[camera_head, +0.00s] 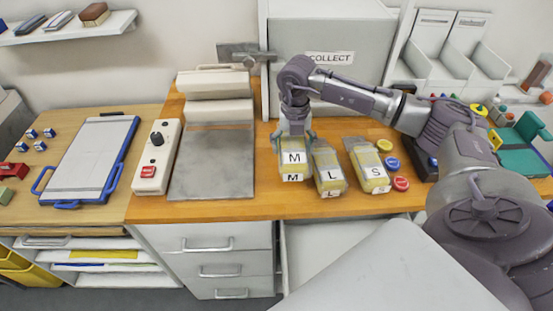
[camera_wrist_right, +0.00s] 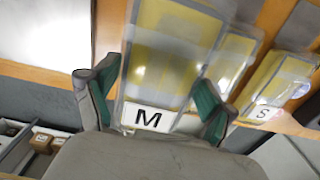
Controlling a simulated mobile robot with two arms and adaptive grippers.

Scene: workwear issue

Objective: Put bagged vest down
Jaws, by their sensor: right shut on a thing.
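The bagged vest marked M (camera_head: 293,165) is a clear bag with yellow inside and a white label, near the counter's front. My right gripper (camera_head: 295,138) is over it, with its fingers on either side. In the right wrist view the M bag (camera_wrist_right: 170,60) sits between the green-padded fingers (camera_wrist_right: 152,100). Whether the bag touches the counter is hard to tell. Bagged vests marked L (camera_head: 328,168) and S (camera_head: 367,165) lie to its right; the L bag is very close to it. My left gripper is not in view.
A grey sealing machine (camera_head: 212,160) and a control box (camera_head: 155,158) stand to the left. Yellow, blue and red rolls (camera_head: 392,163) lie right of the S bag. A grey cabinet marked COLLECT (camera_head: 330,57) stands behind. A drawer (camera_head: 325,245) is open below the counter.

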